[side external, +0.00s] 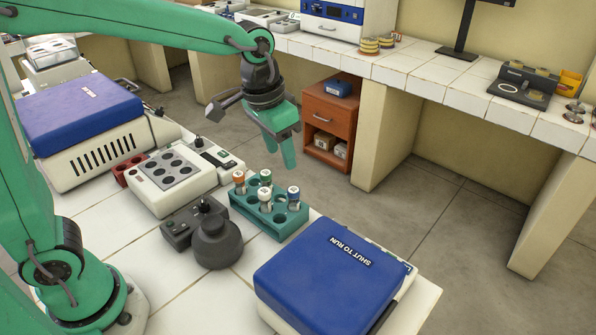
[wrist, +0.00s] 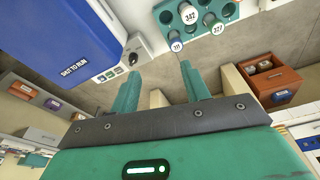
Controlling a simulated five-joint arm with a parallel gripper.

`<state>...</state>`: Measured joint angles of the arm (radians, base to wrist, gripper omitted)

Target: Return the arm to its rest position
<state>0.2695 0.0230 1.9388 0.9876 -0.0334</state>
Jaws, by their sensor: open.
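My gripper (side external: 281,158) hangs in the air beyond the far side of the tube rack, above floor level, with its fingers pointing down. In the wrist view my gripper (wrist: 160,80) has its two teal fingers apart with nothing between them. The teal tube rack (side external: 247,212) stands on the near tiled bench and holds several capped tubes; the rack (wrist: 172,18) also shows at the top of the wrist view. The incubator with a blue lid (side external: 330,275) marked "SHUT TO RUN" stands at the bench's front right, lid down.
Another blue-lidded machine (side external: 80,115) stands at the left. A grey block heater (side external: 172,172) and a dark round-bodied device (side external: 216,245) stand near the rack. An orange drawer cabinet (side external: 331,118) stands under the back bench (side external: 430,85). Floor between the benches is clear.

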